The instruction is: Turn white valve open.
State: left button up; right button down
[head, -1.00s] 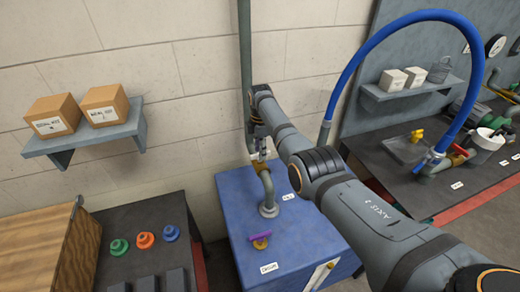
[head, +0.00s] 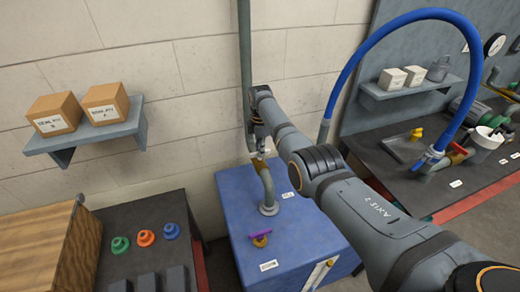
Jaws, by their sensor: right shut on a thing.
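A grey pipe (head: 268,190) rises from the blue box (head: 234,205) and bends toward the wall. Near its upper end sits a brass valve body (head: 260,166). My right gripper (head: 259,146) is at this valve, shut on its handle. The handle is almost wholly hidden by the fingers, so its white colour cannot be made out. My right arm comes in from the lower right and reaches over the blue box. My left gripper is not in view.
A purple-handled valve (head: 261,236) stands on the front of the blue box. A vertical pipe (head: 245,60) runs up the wall behind my gripper. A blue hose (head: 352,62) arches at the right. A shelf with cartons (head: 90,138) hangs at the left.

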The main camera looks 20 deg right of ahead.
jog(key=m, duration=0.3)
jog(key=shift+r+p, duration=0.1)
jog(key=shift+p, duration=0.3)
jog(key=m, duration=0.5)
jog(key=shift+m+p, duration=0.3)
jog(key=m, duration=0.4)
jog(key=shift+m, duration=0.3)
jog(key=shift+w+m, duration=0.1)
jog(key=shift+m, duration=2.1)
jog(key=c, duration=1.4)
grip_release()
